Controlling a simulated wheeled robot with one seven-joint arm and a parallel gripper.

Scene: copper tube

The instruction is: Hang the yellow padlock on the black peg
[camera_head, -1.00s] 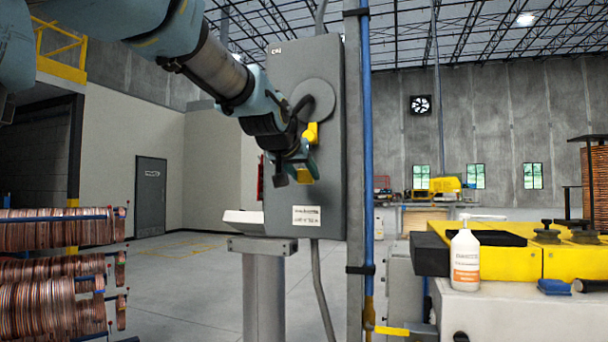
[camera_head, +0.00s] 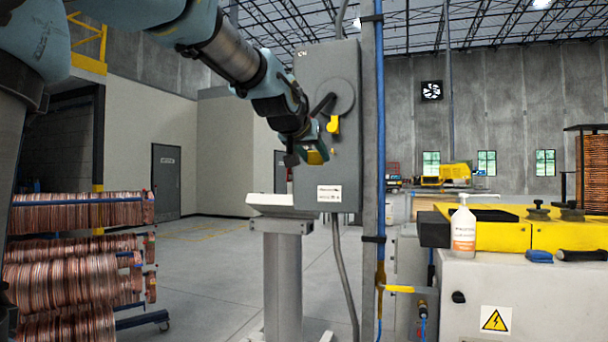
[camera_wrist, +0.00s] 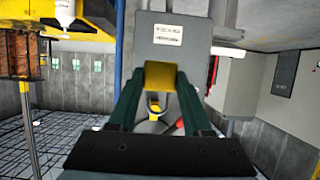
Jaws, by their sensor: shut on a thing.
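The yellow padlock (camera_head: 316,157) is held between my gripper's fingertips (camera_head: 304,157), in front of the lower part of a grey switch box. In the wrist view it is a yellow block (camera_wrist: 160,75) clamped between the two green fingers of my gripper (camera_wrist: 158,82). Its shackle is not clear. I cannot pick out the black peg with certainty.
The grey box (camera_head: 318,70) stands beside a blue pipe (camera_head: 381,150). A light ledge (camera_head: 285,206) on a post is below my gripper. Copper coils (camera_head: 75,260) are at left. A white bottle (camera_head: 463,232) stands on the right bench. Open floor lies between.

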